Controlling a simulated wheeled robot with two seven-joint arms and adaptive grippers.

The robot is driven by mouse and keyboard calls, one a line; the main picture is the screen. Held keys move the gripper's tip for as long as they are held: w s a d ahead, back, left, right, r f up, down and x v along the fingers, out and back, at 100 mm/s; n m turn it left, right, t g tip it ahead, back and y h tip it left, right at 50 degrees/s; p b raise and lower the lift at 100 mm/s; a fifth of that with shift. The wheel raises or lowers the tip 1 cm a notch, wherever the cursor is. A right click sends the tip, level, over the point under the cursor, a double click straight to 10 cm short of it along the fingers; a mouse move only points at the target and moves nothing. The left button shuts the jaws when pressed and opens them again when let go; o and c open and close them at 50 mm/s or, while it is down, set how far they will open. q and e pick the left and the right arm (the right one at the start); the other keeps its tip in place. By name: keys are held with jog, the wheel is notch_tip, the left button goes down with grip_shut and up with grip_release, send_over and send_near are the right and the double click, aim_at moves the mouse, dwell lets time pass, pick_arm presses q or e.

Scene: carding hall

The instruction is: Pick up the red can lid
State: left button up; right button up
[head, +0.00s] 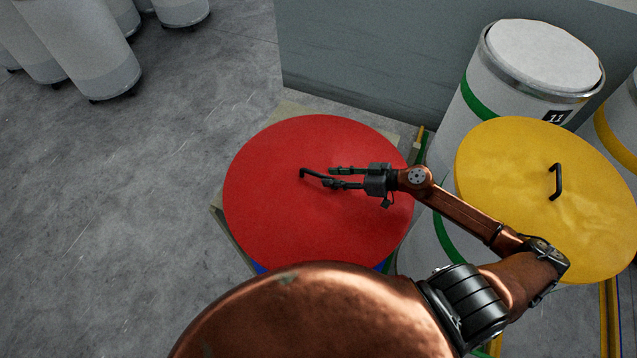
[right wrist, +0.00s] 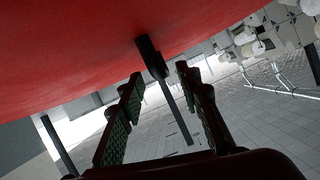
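The red can lid (head: 275,205) is a wide flat disc in the middle of the head view, with a black bar handle (head: 309,174) on top. My right gripper (head: 329,177) reaches over the lid from the right, with its fingertips at the handle's right end. In the right wrist view the red lid (right wrist: 70,45) fills the top. The black handle (right wrist: 152,60) stands out from it and shows between the two parted fingers of my right gripper (right wrist: 160,76). Contact between the fingers and the handle cannot be made out. My left gripper is not in view.
A yellow lid (head: 590,215) with a black handle sits at the right, under my right forearm. A white can with a green band (head: 478,95) stands behind it. A grey machine wall (head: 370,55) is at the back. Open floor (head: 130,220) lies left of the red lid.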

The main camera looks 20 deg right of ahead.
aim_at(317, 173)
jog(key=x, duration=0.2)
jog(key=p+x, duration=0.1)
jog(key=r+x, duration=0.1)
jog(key=x, duration=0.1)
jog(key=shift+w+a+f, duration=0.1)
jog(key=shift+w+a, duration=0.25)
jog(key=shift+a, duration=0.05)
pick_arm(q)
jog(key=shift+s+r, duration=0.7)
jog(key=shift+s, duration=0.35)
pick_arm(e)
jog(key=shift+s, duration=0.1)
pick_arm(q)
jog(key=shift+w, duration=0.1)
pick_arm(e)
jog(key=shift+c, duration=0.5)
jog(key=c, duration=0.3)
grip_shut()
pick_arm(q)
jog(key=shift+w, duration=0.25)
